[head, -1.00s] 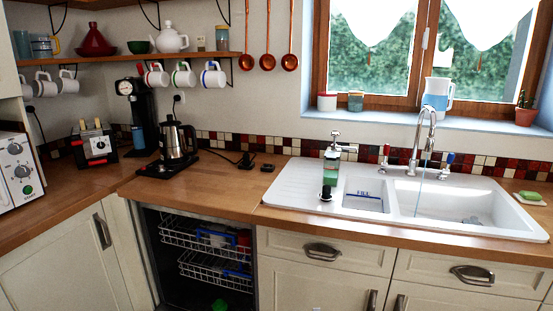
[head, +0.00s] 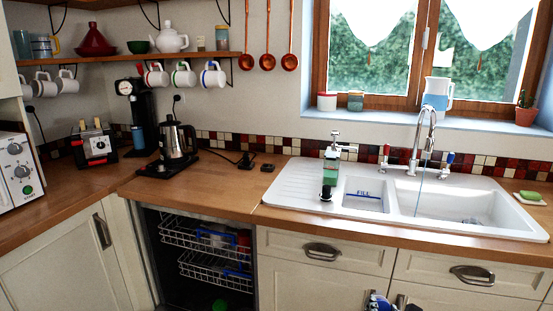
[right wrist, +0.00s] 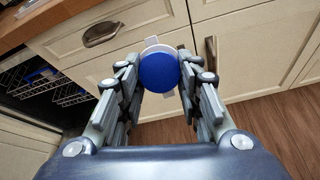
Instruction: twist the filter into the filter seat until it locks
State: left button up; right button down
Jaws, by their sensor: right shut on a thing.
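The filter (right wrist: 158,70) shows in the right wrist view as a round blue cap with white parts behind it. My right gripper (right wrist: 157,78) is shut on it, with a finger on either side. In the head view, the blue of the filter (head: 376,302) and a bit of my right gripper (head: 394,305) just show at the bottom edge, in front of the lower cabinets. The filter seat cannot be made out in either view. My left gripper is out of view.
An open dishwasher bay (head: 165,278) with wire racks (head: 190,236) is left of the drawers (head: 320,252). The white sink (head: 285,187) is set in the wooden counter (head: 225,195). A kettle (head: 176,142) stands at the counter's back. Open floor (right wrist: 255,125) shows below the cabinets.

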jog(key=w+d+r+m+g+h, duration=0.1)
jog(key=w+d, duration=0.1)
jog(key=d, duration=0.5)
jog(key=w+d+r+m+h, duration=0.1)
jog(key=w+d+m+h, duration=0.1)
jog(key=d, duration=0.6)
jog(key=s+a+r+n+y, duration=0.1)
jog(key=s+a, duration=0.4)
jog(key=a, duration=0.5)
jog(key=s+a+r+n+t+y, duration=0.1)
jog(key=s+a, duration=0.4)
jog(key=a, duration=0.6)
jog(key=s+a+r+n+y, duration=0.3)
jog(key=s+a+y, duration=0.1)
jog(key=a, duration=0.7)
jog(key=shift+s+r+n, duration=0.25)
jog(key=shift+s+n, duration=0.05)
jog(key=shift+s, duration=0.4)
jog(key=shift+a, duration=0.1)
